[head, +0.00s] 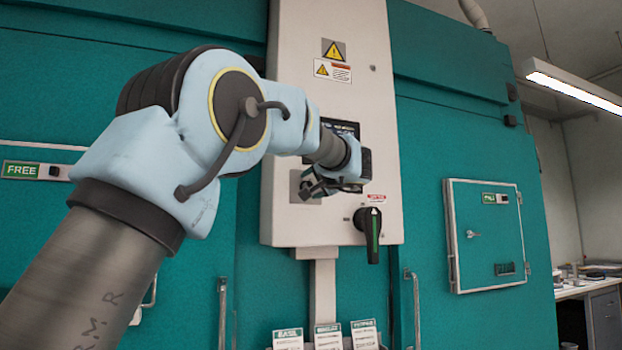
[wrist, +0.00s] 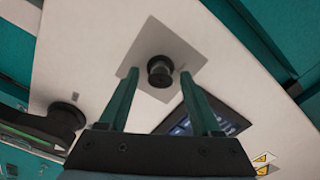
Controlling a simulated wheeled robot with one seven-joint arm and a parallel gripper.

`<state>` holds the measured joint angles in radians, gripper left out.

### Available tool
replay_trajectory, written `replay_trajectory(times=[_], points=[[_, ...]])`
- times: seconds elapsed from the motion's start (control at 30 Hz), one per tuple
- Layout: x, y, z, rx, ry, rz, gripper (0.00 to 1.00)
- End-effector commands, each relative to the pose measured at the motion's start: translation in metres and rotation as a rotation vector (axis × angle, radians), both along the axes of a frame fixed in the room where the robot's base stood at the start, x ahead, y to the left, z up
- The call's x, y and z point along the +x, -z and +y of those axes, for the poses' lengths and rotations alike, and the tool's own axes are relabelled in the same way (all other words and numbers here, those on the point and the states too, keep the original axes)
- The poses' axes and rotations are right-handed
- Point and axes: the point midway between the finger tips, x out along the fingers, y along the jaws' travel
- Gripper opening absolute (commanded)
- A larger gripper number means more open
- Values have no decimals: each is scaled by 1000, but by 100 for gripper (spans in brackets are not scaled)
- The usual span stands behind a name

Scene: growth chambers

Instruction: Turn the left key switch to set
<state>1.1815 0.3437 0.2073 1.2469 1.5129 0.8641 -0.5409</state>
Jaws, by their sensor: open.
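The key switch (wrist: 159,70) is a round black knob on a square grey plate (wrist: 185,47), on the white control cabinet. In the wrist view it shows between the tips of my gripper (wrist: 160,77), which is open and empty. The fingers stand either side of the knob in the picture; I cannot tell how far they are from it. In the head view my gripper (head: 316,187) is in front of the grey plate (head: 298,200) and largely hides the knob. The knob's set position and any lettering are not readable.
A black rotary handle with a green strip (head: 373,236) sits lower right on the cabinet (head: 285,225). A dark screen (wrist: 222,116) is beside the key plate. Warning labels (head: 333,50) are above. A teal door (head: 485,240) is at right; tagged items (head: 331,336) are below.

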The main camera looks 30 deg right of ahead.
Motion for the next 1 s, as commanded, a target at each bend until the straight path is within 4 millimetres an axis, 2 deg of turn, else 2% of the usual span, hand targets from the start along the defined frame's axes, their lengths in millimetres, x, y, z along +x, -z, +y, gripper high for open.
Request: replay_trajectory(times=[0.1, 0.4, 0.9, 1.0], points=[[7, -1, -1, 0, 0, 0, 65], [8, 0, -1, 0, 1, 0, 64], [8, 1, -1, 0, 0, 1, 8], [8, 1, -1, 0, 0, 1, 0]])
